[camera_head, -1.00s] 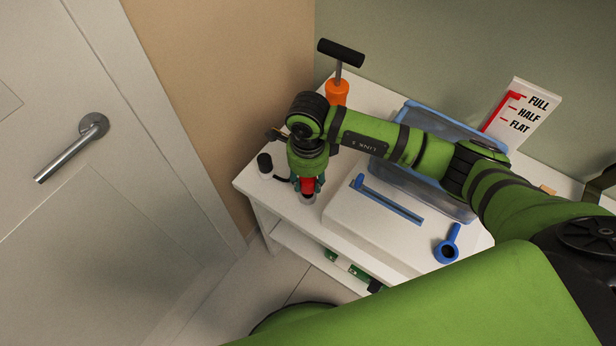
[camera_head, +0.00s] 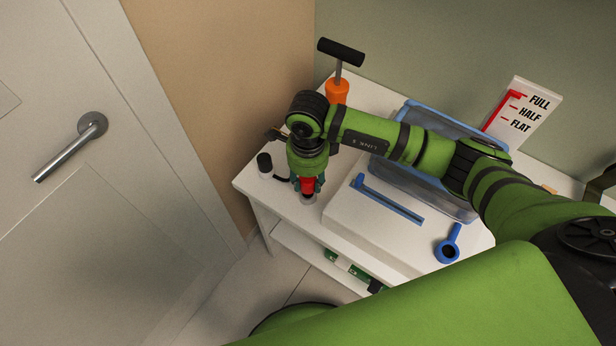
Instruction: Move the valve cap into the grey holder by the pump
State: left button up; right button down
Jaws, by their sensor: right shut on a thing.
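A red piece (camera_head: 308,186), which looks like the valve cap, is between the fingers of my right gripper (camera_head: 308,187). The gripper points down and is shut on it, hiding most of it. A small greyish round piece (camera_head: 308,199), possibly the holder, shows just below the red piece; I cannot tell whether they touch. The pump (camera_head: 337,91), orange with a black T-handle, stands at the back of the white table (camera_head: 255,186). My left gripper is not in view.
A black-topped white piece (camera_head: 265,164) stands left of the gripper. A FULL/HALF/FLAT sign (camera_head: 524,112) stands behind.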

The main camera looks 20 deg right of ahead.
aim_at(308, 186)
jog(key=shift+b, duration=0.3)
dwell(0.5)
jog(key=shift+f+b, duration=1.6)
jog(key=c, duration=0.7)
grip_release()
jog(key=shift+r, duration=0.1)
notch_tip(308, 186, up, 12)
